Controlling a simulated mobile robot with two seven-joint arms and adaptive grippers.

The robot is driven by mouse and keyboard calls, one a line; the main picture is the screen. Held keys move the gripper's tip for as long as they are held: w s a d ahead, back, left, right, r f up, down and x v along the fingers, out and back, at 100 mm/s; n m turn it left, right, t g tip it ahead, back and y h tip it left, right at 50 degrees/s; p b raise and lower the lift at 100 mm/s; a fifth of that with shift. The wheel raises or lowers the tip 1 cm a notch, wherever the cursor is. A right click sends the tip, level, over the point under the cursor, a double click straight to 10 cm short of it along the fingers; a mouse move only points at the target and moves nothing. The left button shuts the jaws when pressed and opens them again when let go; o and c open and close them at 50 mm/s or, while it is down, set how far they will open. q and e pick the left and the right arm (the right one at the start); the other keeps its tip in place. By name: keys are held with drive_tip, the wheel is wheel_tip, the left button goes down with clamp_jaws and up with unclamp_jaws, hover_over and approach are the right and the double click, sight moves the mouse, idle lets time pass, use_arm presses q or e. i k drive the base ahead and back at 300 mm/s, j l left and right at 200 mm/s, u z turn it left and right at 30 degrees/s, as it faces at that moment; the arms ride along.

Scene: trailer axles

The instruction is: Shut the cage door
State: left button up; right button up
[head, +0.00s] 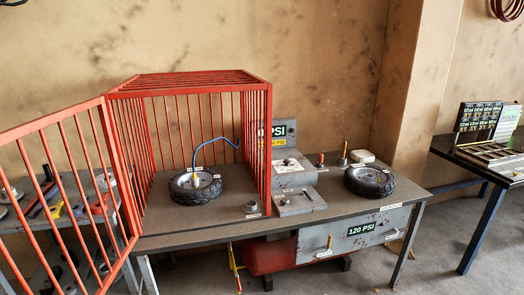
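A red barred cage (188,77) stands on the workbench, open at the front. Its red barred door (60,185) is swung wide open to the left, hinged at the cage's front left post, and reaches out of the picture at the left edge. A black-tyred wheel (196,190) lies flat inside the cage with a blue hose (207,146) running up from its hub. Neither of my grippers shows in the head view.
A tool table (81,223) stands behind the open door. A red tank (270,260) sits beneath the bench. Another table (483,172) stands at right.

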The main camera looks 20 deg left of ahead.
sight(16, 133)
drive_tip(key=k+j, duration=0.15)
drive_tip(key=j, duration=0.25)
drive_tip(key=k+j, duration=0.15)
drive_tip(key=j, duration=0.25)
drive_tip(key=k+j, duration=0.2)
drive_tip(key=j, duration=0.2)
drive_tip(key=k+j, duration=0.15)
drive_tip(key=j, duration=0.25)
drive_tip(key=k+j, duration=0.15)
drive_tip(key=j, duration=0.25)
drive_tip(key=k+j, duration=0.15)
drive_tip(key=j, duration=0.25)
drive_tip(key=k+j, duration=0.15)
drive_tip(key=j, duration=0.25)
drive_tip(key=k+j, duration=0.15)
drive_tip(key=j, duration=0.25)
